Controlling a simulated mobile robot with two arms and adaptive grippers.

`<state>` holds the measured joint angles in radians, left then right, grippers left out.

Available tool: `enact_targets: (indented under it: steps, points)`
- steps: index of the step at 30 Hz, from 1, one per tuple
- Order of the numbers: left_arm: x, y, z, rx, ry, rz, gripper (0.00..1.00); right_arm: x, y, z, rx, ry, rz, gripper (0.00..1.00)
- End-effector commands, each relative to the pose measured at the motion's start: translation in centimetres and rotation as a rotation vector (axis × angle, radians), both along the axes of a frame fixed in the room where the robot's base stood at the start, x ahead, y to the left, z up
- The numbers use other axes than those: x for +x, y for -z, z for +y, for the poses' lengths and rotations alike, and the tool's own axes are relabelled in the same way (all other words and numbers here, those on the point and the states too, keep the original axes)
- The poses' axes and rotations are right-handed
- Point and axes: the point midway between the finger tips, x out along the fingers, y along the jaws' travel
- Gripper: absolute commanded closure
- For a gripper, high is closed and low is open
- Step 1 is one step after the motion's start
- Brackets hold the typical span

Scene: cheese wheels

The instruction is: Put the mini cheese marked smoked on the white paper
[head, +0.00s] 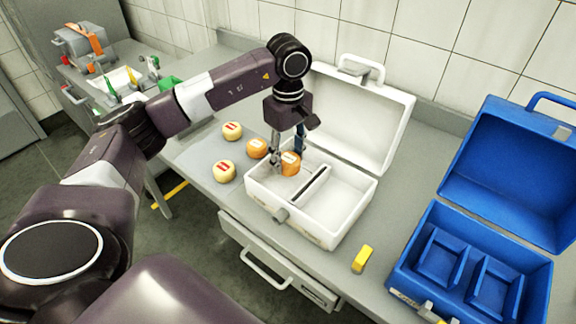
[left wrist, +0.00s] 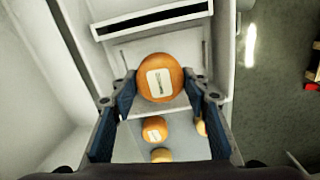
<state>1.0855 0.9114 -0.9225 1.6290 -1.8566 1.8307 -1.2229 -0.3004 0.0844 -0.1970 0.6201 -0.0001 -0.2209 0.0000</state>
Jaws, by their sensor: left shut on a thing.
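My left gripper (head: 287,158) is shut on an orange mini cheese (head: 290,168) with a white label. The cheese is over the left compartment of the open white case (head: 335,232). In the left wrist view this cheese (left wrist: 160,92) sits between the two fingers; its label's small dark print is too blurred to read. Another orange cheese (head: 256,148) and two pale yellow cheeses with red labels, one behind (head: 232,130) and one in front (head: 223,171), stand left of the case. I cannot clearly make out a white paper. My right gripper is not in view.
The white case's raised lid (head: 362,118) stands behind my gripper, and a dark-topped divider (head: 309,186) splits the case. A yellow block (head: 362,259) lies on the counter to its right. An open blue case (head: 480,262) stands at the far right.

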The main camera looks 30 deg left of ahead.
Motion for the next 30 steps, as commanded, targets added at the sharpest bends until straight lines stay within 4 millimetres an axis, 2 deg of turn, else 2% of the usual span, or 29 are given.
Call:
enact_targets:
  steps: [7,20,21,25,30]
  points:
    - [-0.1,3.4,0.0,0.0,0.0,0.003,0.88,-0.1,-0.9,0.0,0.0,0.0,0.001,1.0]
    - [0.0,4.3,0.0,0.0,0.0,0.001,0.88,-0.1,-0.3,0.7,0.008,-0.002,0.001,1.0]
    - [0.0,4.2,0.0,-0.001,0.0,0.001,0.53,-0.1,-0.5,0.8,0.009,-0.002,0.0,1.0]
    - [0.0,4.1,0.0,-0.001,0.0,0.001,0.4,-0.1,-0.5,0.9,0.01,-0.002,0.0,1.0]
    - [0.0,4.1,0.0,0.0,0.0,0.001,0.4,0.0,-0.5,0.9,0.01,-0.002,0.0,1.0]
